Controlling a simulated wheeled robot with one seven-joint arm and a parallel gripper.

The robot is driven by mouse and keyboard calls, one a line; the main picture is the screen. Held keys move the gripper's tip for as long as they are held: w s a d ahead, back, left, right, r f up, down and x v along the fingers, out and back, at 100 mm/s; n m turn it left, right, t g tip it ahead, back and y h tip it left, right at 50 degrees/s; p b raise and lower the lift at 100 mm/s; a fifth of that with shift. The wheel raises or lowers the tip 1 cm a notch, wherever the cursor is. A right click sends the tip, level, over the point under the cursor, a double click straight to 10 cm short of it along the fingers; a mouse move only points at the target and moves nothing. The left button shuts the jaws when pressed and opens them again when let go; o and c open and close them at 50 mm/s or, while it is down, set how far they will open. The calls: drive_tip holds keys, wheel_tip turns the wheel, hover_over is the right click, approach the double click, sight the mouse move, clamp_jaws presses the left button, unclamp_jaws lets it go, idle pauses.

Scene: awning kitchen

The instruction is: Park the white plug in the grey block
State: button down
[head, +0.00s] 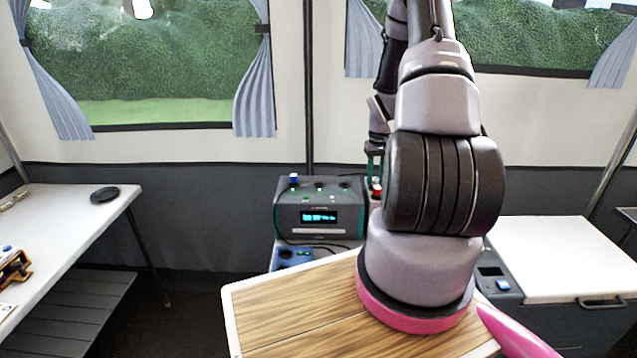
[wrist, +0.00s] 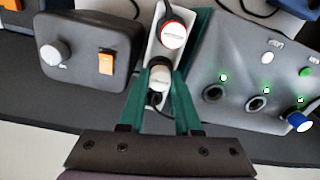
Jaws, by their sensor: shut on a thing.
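My gripper (wrist: 160,82) has its two teal fingers shut on the white plug (wrist: 159,78), which has a dark collar, in the wrist view. The plug is over or in a narrow pale block (wrist: 152,48); I cannot tell if it is seated or held above. This block may be the grey block, but its colour looks nearly white. A second plug with a red ring and white top (wrist: 174,35) stands at the block's far end. In the head view my gripper (head: 374,158) is partly hidden by my arm, and the red plug (head: 377,190) shows below it.
A grey device (wrist: 235,75) with sockets, green lights and a blue plug (wrist: 300,122) is close on the right in the wrist view. A dark box (wrist: 90,45) with a knob and orange switch is close on the left. A wooden-topped table (head: 290,310) is in front.

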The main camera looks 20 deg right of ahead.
sight(375, 179)
drive_tip(key=shift+f, duration=0.15)
idle(0.4)
drive_tip(key=shift+c, duration=1.4)
unclamp_jaws()
drive_tip(key=shift+r, duration=3.5)
drive_tip(key=shift+s, duration=0.1)
